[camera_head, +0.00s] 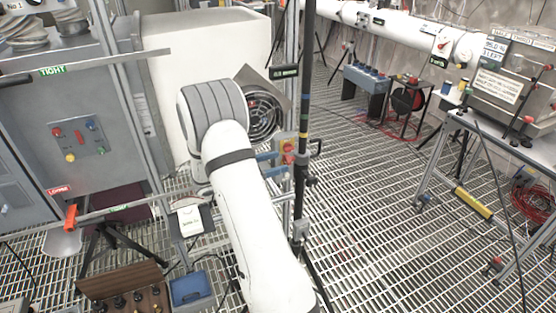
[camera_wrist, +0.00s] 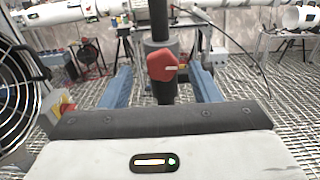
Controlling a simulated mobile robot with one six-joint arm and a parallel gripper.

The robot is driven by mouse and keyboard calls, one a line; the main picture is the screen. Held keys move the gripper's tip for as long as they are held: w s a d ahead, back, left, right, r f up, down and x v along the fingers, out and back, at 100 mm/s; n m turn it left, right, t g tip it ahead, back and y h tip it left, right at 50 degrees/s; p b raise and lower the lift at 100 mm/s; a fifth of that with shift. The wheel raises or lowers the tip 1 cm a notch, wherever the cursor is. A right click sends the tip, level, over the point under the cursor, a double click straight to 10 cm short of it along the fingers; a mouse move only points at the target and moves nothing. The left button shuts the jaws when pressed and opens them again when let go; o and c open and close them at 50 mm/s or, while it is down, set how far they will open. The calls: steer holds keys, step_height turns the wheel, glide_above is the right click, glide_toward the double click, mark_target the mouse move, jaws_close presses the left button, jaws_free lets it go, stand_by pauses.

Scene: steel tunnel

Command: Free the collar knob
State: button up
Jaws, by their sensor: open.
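A red faceted knob (camera_wrist: 162,67) with a short white mark sits on the front of a grey collar (camera_wrist: 151,46) in the wrist view. The collar is around a dark upright pole (camera_wrist: 160,18). My gripper (camera_wrist: 162,82) is open, with one blue finger on each side of the knob and a clear gap on both sides. In the head view my gripper (camera_head: 279,162) reaches rightward to the pole (camera_head: 305,90), its blue fingers close to it.
A round fan (camera_head: 262,115) stands beside the pole, at the left in the wrist view (camera_wrist: 14,90). A yellow box with a red button (camera_head: 287,147) is close to my fingers. A grey cabinet (camera_head: 85,95) stands left, a bench (camera_head: 500,140) right. Grated floor (camera_head: 370,200) between is open.

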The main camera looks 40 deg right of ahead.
steer(key=shift+x, duration=1.1)
steer(key=shift+c, duration=0.2)
steer(key=c, duration=0.9)
steer(key=shift+a, duration=0.3)
steer(key=shift+c, duration=0.2)
steer(key=shift+d+r, duration=0.1)
